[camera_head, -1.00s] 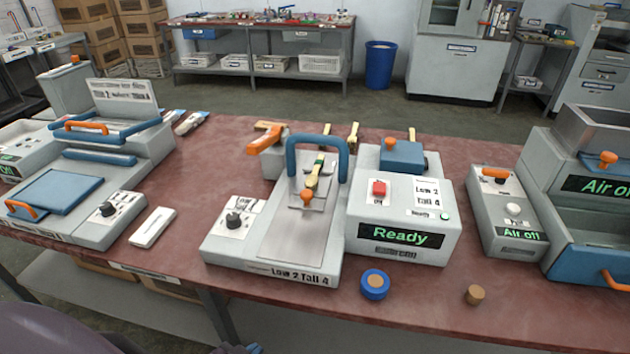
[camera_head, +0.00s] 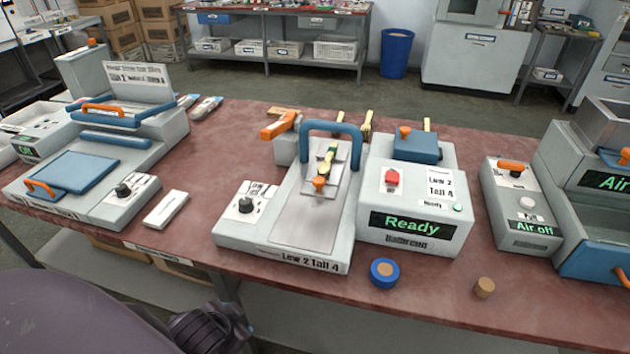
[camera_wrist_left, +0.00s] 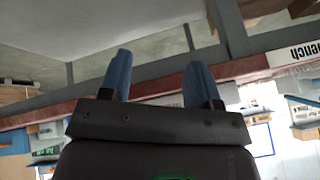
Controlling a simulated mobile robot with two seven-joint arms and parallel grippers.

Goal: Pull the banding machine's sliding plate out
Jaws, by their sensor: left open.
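The middle machine (camera_head: 230,233) on the red bench carries a pale sliding plate (camera_head: 343,172) with an orange knob (camera_head: 319,183) at its front. A spoon-shaped wooden piece lies lengthwise on the plate, partly under a blue arched handle (camera_head: 333,127). The joined box reads "Ready" (camera_head: 411,222); the smaller label below it is hard to read. In the left wrist view my left gripper (camera_wrist_left: 160,66) is open, its two blue fingers apart with nothing between them, near the bench edge. In the head view a dark part of my arm shows at the bottom. My right gripper is not in view.
At left stands a machine with a blue plate (camera_head: 72,173) and orange handles. A white block (camera_head: 166,209) lies beside it. A blue ring-edged disc (camera_head: 384,273) and a brown cork-like piece (camera_head: 484,288) lie in front. An "Air off" unit (camera_head: 520,205) stands right.

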